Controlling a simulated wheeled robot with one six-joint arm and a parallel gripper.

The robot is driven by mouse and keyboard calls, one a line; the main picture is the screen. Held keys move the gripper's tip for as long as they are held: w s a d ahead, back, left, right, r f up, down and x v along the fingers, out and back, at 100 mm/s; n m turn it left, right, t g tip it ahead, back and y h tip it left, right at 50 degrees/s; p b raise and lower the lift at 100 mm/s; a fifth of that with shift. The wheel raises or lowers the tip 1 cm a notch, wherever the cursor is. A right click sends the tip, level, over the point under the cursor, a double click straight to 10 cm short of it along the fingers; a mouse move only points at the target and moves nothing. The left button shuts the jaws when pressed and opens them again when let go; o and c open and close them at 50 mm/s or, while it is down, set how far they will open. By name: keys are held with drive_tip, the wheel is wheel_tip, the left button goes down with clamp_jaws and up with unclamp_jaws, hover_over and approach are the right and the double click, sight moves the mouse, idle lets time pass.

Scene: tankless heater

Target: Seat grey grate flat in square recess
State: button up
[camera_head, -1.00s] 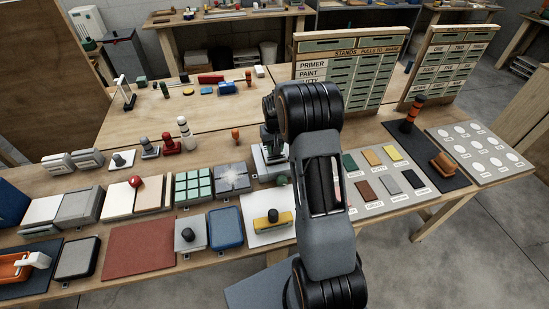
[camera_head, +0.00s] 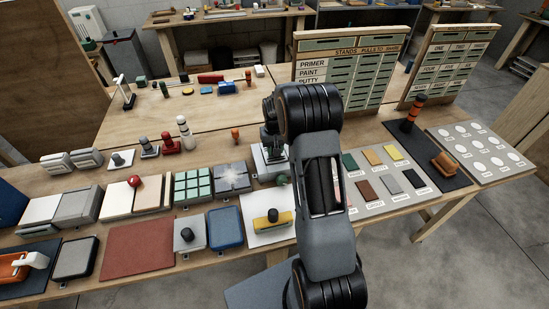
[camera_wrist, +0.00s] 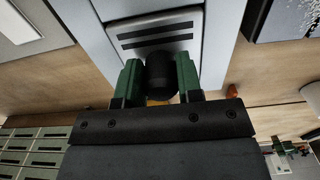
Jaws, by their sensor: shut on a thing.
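In the wrist view, my gripper (camera_wrist: 159,78) has green fingers closed on a black knob (camera_wrist: 160,72). Behind the knob is a grey grate (camera_wrist: 156,36) with dark slots. A pale grey block (camera_wrist: 98,45) surrounds the grate; its square recess is mostly covered. The grate looks roughly square with the block, but I cannot tell whether it lies fully flat. In the head view, my gripper (camera_head: 270,141) is over the pale block (camera_head: 261,164), partly hidden by my arm; the grate is not clear there.
To the left are a grey plate with a star-like pattern (camera_head: 233,178) and a green-tiled tray (camera_head: 193,186). A yellow-handled tool (camera_head: 272,220) lies on a white sheet in front. Colour swatches (camera_head: 385,177) lie to the right. A labelled board (camera_head: 345,75) stands behind.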

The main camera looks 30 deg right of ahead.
drive_tip(key=shift+f, duration=0.45)
idle(0.3)
drive_tip(key=o, duration=1.1)
wheel_tip(320, 180, up, 14)
drive_tip(key=shift+f+b, duration=0.1)
drive_tip(key=shift+b, duration=0.5)
drive_tip(key=s+a+t, duration=0.1)
drive_tip(key=s+a, duration=0.3)
drive_tip(key=s, duration=0.4)
drive_tip(key=s+a+r+n+t, duration=0.1)
drive_tip(key=s+a, duration=0.3)
drive_tip(key=s, duration=0.3)
drive_tip(key=s+a+r+n+t, duration=0.1)
drive_tip(key=s+a, duration=0.3)
drive_tip(key=s, duration=0.4)
drive_tip(key=shift+s+a+r+t, duration=0.2)
drive_tip(key=shift+s+a+t, duration=0.1)
drive_tip(key=shift+t, duration=0.1)
